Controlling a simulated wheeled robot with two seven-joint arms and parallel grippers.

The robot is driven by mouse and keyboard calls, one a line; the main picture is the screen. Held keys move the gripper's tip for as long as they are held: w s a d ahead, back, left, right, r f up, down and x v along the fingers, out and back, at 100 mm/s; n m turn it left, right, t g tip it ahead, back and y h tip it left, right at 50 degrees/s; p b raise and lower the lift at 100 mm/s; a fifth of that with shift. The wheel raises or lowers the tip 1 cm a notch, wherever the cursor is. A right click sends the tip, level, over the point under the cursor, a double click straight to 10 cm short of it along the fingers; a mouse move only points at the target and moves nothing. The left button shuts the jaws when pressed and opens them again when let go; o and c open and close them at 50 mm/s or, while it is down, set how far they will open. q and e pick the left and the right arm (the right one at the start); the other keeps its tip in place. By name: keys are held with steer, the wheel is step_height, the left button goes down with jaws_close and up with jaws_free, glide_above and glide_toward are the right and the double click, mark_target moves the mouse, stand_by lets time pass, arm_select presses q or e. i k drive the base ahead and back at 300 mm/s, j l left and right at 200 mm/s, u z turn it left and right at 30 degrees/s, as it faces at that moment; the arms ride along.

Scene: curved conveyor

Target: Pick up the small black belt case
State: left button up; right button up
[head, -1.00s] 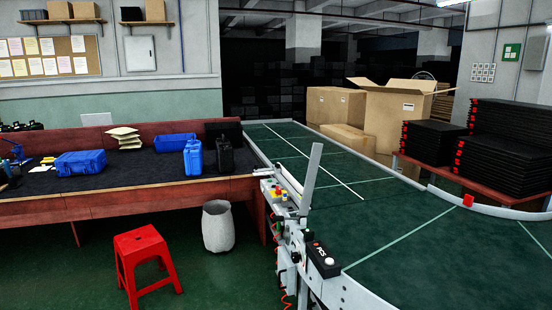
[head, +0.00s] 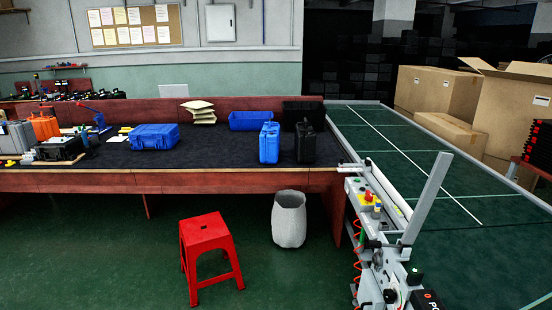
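Several cases stand on the dark-topped workbench (head: 225,160) in the head view. A black case (head: 305,145) stands upright near the bench's right end, just right of an upright blue case (head: 269,143). Another black case (head: 60,149) sits at the left end of the bench, partly among other items. I cannot tell for certain which black one is the small belt case. Neither of my grippers is in view.
A blue case (head: 154,137) lies on the bench, with a blue bin (head: 250,120) and a black bin (head: 303,113) behind. A red stool (head: 207,236) and a grey waste bin (head: 289,219) stand on the floor in front. The green conveyor (head: 450,210) runs along the right.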

mark_target(305, 137)
steer(key=i, duration=1.65)
